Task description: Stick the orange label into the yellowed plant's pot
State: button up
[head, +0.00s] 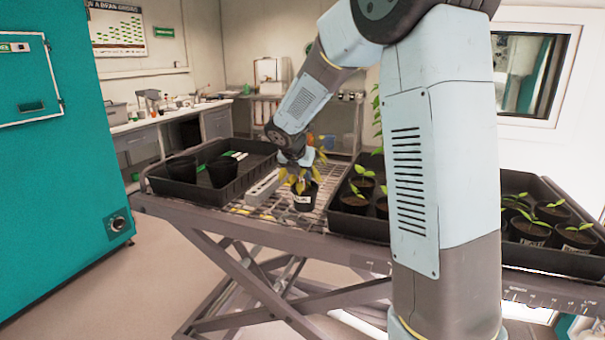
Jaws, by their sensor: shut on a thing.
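The yellowed plant stands upright in a black pot (304,197) with a white tag on its front, on the bare wire mesh in the middle of the bench. Its yellow leaves (320,156) spread around the end of my arm. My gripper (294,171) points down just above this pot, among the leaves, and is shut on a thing. Leaves and the wrist hide most of its fingers. I cannot make out the orange label clearly; it shows nowhere else on the bench.
A black tray (213,198) with dark empty pots stands at the left. A grey slotted rack (262,188) lies beside the pot. Another tray (352,232) to the right holds several potted green seedlings. A teal cabinet (70,150) stands far left.

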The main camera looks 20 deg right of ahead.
jog(key=shift+f, duration=0.1)
jog(key=o, duration=1)
jog(key=shift+v, duration=10.8)
jog(key=shift+s+d, duration=0.1)
jog(key=s+d+f+m+y, duration=0.1)
jog(key=s+d+f+m, duration=0.1)
jog(key=s+m, duration=0.7)
jog(key=s+d+f+m+y, duration=0.1)
jog(key=s+d+f+m, duration=0.2)
jog(key=s+m, duration=0.6)
jog(key=s+d+f+m+y, duration=0.2)
jog(key=s+d+f+m, duration=0.1)
jog(key=s+m, duration=0.6)
jog(key=shift+s+f+m, duration=0.35)
jog(key=shift+f+m, duration=0.05)
jog(key=shift+m, duration=0.5)
